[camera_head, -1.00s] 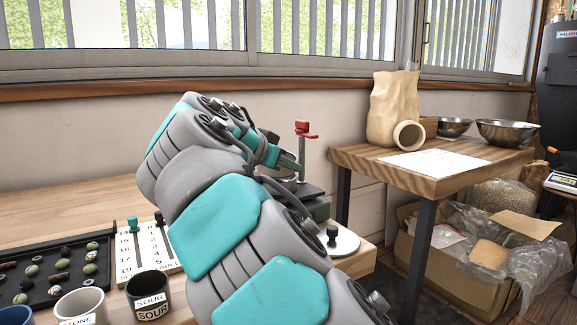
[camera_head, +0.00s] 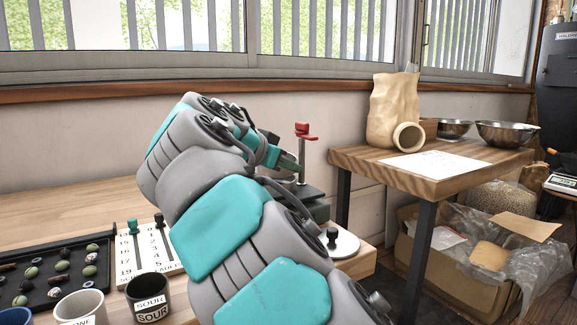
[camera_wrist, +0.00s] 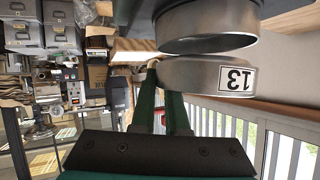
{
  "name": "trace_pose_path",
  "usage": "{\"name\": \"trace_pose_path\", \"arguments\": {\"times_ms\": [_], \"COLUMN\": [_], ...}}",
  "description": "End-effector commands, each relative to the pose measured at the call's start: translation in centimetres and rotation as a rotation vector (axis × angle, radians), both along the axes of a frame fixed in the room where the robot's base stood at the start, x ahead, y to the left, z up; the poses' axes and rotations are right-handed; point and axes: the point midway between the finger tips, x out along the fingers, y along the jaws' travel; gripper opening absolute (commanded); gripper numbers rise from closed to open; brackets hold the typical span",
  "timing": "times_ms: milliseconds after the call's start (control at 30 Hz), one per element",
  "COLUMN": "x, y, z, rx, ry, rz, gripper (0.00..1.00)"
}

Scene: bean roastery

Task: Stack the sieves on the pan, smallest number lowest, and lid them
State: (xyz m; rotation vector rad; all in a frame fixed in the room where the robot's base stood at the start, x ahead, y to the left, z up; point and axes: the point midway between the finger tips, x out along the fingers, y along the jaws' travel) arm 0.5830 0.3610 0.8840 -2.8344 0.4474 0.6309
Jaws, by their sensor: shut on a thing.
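In the wrist view, which is upside down, my gripper (camera_wrist: 160,100) has its green fingers shut on the rim of a round metal sieve labelled 13 (camera_wrist: 200,76). Another round metal piece (camera_wrist: 205,22) lies just under that sieve, higher in the picture. I cannot tell whether it is the pan or a sieve, or whether the two touch. In the head view my arm hides most of the stack.
A red-handled stand (camera_head: 302,150) rises behind my arm. At left are a numbered board (camera_head: 128,262), a black tray of beans (camera_head: 45,305), a SOUR cup (camera_head: 160,284) and a pale cup (camera_head: 80,305). A side table (camera_head: 350,160) stands right. The back-left bench is clear.

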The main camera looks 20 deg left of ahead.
Motion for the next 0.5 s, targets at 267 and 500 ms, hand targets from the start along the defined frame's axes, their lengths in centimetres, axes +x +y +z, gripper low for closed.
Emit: {"name": "trace_pose_path", "arguments": {"times_ms": [267, 500], "x": [-0.01, 0.0], "y": [0.01, 0.01], "z": [-0.25, -0.71], "rx": [0.0, 0.0], "ry": [-0.001, -0.001], "rz": [0.001, 0.001], "gripper": [0.0, 0.0]}}
